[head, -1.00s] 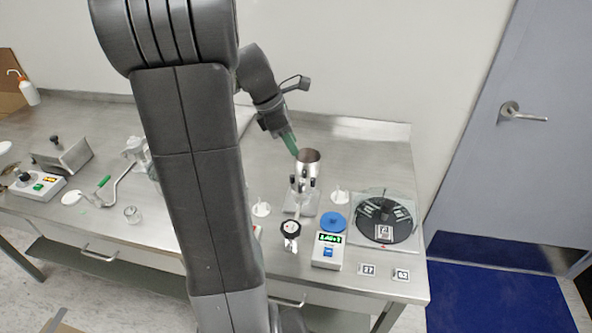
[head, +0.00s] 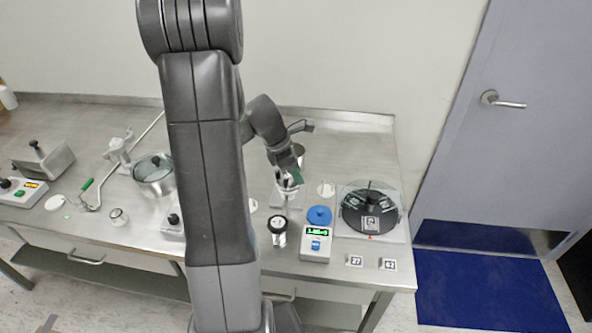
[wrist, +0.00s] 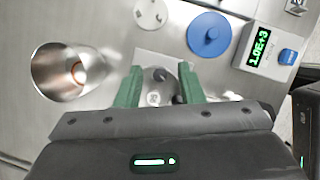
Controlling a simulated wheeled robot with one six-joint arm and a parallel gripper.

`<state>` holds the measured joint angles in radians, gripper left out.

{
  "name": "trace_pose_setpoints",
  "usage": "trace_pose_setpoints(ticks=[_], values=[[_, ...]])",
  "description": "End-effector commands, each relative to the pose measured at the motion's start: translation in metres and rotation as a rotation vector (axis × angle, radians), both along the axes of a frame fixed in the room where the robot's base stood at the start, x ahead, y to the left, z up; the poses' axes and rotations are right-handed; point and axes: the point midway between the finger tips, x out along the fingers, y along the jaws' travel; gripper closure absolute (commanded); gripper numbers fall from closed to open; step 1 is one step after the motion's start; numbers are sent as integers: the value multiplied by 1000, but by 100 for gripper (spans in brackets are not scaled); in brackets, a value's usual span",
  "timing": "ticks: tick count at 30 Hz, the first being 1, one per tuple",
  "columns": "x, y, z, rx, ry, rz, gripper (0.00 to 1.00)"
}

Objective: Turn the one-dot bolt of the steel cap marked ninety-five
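The steel cylinder (head: 301,150) stands on the bench, mostly hidden behind my arm in the head view. Its open mouth shows at the left of the wrist view (wrist: 60,70). My gripper (wrist: 160,80) is open, with its two green fingers apart. A pale round mark (wrist: 153,99) shows just below the knob. I cannot read its dots or a ninety-five. In the head view my gripper (head: 294,181) is in front of the cylinder.
A blue disc (head: 319,215) and a box with a green display (head: 317,243) stand to the right. A black dial plate (head: 370,208) lies further right. Number tags (head: 354,260) lie near the bench's front edge.

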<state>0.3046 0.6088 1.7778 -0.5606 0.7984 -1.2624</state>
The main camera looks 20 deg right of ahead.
Motion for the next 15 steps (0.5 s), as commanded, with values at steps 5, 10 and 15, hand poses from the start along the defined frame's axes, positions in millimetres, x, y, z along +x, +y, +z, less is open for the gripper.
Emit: trace_pose_setpoints(ticks=[5,10,15], values=[[0,0,0,0,0,0,65],[0,0,0,0,0,-1,93],[0,0,0,0,0,-1,100]])
